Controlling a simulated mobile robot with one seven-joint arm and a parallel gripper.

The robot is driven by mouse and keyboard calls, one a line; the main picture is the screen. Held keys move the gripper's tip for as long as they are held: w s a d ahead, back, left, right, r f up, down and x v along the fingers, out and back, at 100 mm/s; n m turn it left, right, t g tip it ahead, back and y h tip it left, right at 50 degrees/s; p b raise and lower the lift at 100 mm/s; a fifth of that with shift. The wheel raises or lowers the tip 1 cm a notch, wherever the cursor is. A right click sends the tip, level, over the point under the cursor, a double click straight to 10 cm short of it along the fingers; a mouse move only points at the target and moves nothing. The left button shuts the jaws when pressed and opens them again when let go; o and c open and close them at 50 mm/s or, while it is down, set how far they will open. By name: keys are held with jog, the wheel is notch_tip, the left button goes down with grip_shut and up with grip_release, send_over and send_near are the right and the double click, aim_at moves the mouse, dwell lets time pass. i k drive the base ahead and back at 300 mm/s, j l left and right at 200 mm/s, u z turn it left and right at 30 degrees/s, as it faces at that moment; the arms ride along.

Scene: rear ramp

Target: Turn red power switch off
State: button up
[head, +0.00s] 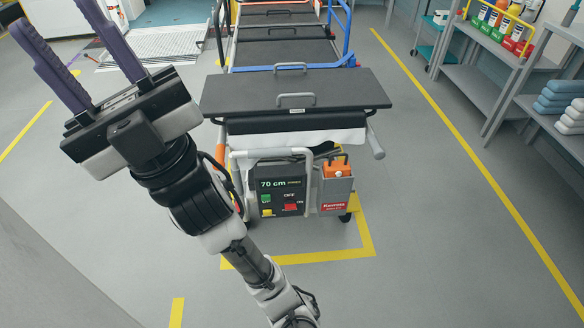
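The red power switch (290,207) is a small red piece on the dark control panel (280,189) at the near end of the wheeled stretcher. "OFF" is printed above it and "ON" to its right; its exact position is too small to tell. The panel display reads "70 cm". My gripper (52,15) is at the upper left, far from the panel, with its two purple fingers spread apart and pointing up-left. Nothing shows between them. One fingertip reaches the top edge of the picture.
Green (266,199) and yellow (267,213) buttons sit left of the switch. An orange battery (337,168) stands in a grey holder right of the panel. A grey bar frame (308,165) surrounds the panel. Shelves (480,88) line the right; floor in front is clear.

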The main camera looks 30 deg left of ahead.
aim_at(290, 206)
jog(key=u, duration=0.8)
